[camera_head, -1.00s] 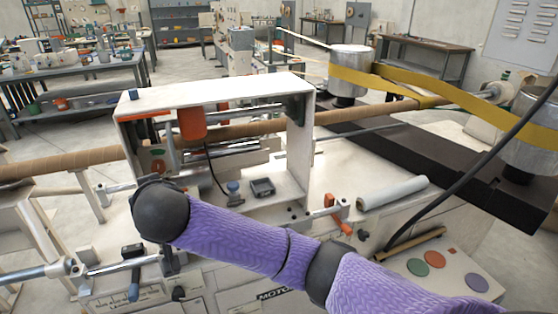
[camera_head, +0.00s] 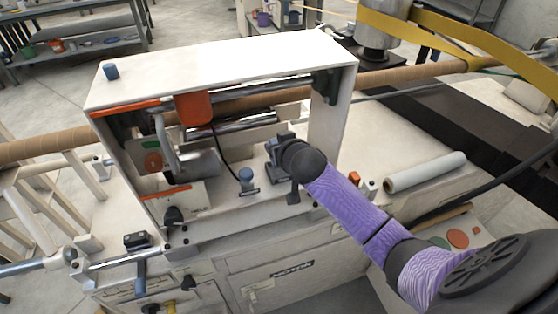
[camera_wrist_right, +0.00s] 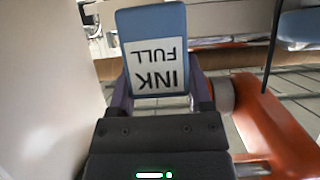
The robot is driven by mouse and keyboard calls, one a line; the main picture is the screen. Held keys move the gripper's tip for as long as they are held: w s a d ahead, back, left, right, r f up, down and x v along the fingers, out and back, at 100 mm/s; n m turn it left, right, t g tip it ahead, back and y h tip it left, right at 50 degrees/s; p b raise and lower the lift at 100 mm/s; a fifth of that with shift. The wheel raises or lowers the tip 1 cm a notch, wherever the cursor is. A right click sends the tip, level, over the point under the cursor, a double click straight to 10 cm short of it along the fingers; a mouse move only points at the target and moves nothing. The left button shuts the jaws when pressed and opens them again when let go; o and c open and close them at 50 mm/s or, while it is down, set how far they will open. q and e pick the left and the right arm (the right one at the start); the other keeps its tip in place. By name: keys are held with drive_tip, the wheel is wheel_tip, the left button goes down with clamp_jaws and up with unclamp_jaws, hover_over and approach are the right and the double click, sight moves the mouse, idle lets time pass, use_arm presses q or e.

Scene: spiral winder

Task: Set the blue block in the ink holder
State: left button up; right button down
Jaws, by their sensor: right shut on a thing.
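The blue block (camera_wrist_right: 151,20) fills the middle of the right wrist view. Its white label reads "INK FULL" upside down. My right gripper (camera_wrist_right: 162,94) is shut on it, with a finger on each side. In the head view my right gripper (camera_head: 274,152) is inside the white frame, just right of a blue knob (camera_head: 246,176). The block itself is hard to make out there. A dark holder seen earlier beside that knob is now mostly covered by my gripper, so I cannot tell whether the block touches it. My left gripper is not in view.
The white frame (camera_head: 225,66) surrounds the work space, with an orange-red part (camera_head: 194,108) hanging inside. A blue cylinder (camera_head: 111,72) stands on top. An orange bar (camera_wrist_right: 272,125) is close on the right in the wrist view. A pale roll (camera_head: 426,171) lies right.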

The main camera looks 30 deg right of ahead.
wheel_tip(320, 180, down, 4)
drive_tip(key=shift+r+b, duration=0.25)
drive_tip(key=shift+b, duration=0.35)
drive_tip(key=shift+f, duration=0.15)
